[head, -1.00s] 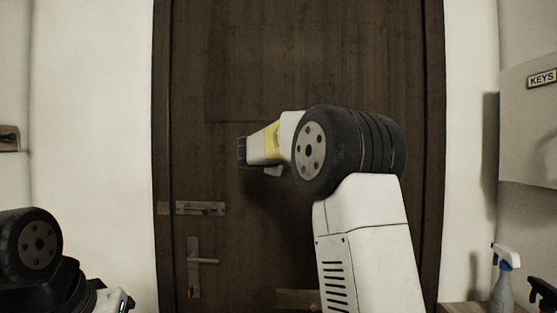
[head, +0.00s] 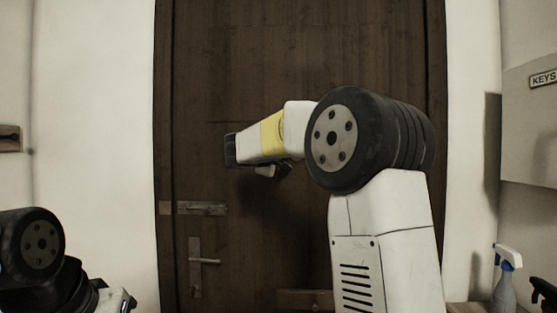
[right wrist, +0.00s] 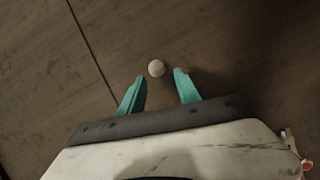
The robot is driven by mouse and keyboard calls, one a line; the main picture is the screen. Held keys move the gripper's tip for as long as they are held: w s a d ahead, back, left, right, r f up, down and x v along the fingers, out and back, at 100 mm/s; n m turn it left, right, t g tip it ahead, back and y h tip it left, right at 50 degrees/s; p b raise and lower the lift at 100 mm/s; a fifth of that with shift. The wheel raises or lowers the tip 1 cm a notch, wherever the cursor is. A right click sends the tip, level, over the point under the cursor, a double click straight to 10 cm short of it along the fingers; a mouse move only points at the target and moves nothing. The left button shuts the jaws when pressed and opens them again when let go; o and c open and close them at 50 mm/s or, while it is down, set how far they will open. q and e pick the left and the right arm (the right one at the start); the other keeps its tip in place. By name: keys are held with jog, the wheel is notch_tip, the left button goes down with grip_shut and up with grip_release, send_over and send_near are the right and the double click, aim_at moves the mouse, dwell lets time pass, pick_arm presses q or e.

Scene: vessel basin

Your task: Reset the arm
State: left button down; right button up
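My right arm is raised in front of a dark wooden door (head: 280,60) in the head view. Its wrist points left, and the fingers are hidden there. In the right wrist view my right gripper (right wrist: 160,92) shows two teal fingers spread apart with nothing between them. A small round pale knob (right wrist: 156,68) shows just beyond the fingertips, apart from them. At the lower left of the head view part of my left arm shows, but its gripper is out of sight.
The door has a metal bolt (head: 200,208) and a lever handle (head: 197,262) at its left side. A grey-white box labelled KEYS (head: 530,125) hangs on the right wall. A spray bottle (head: 505,275) stands at the lower right.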

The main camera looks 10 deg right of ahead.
jog(key=shift+v, duration=1.05)
jog(key=s+d+f+m+g+y, duration=0.2)
jog(key=s+d+f+g+y, duration=0.1)
jog(key=s+f, duration=0.45)
jog(key=s+d+f+m+g+y, duration=0.1)
jog(key=s+d+f+g+y, duration=0.15)
jog(key=s+f, duration=0.55)
jog(key=s+a+f+m+g+y, duration=0.1)
jog(key=s+a+f, duration=0.4)
jog(key=s, duration=0.5)
jog(key=s+a+f+m+y, duration=0.3)
jog(key=s+a+f+y, duration=0.2)
jog(key=s, duration=0.6)
jog(key=shift+a+f+g+y, duration=0.25)
jog(key=shift+f+g+y, duration=0.1)
jog(key=shift+f+y, duration=0.3)
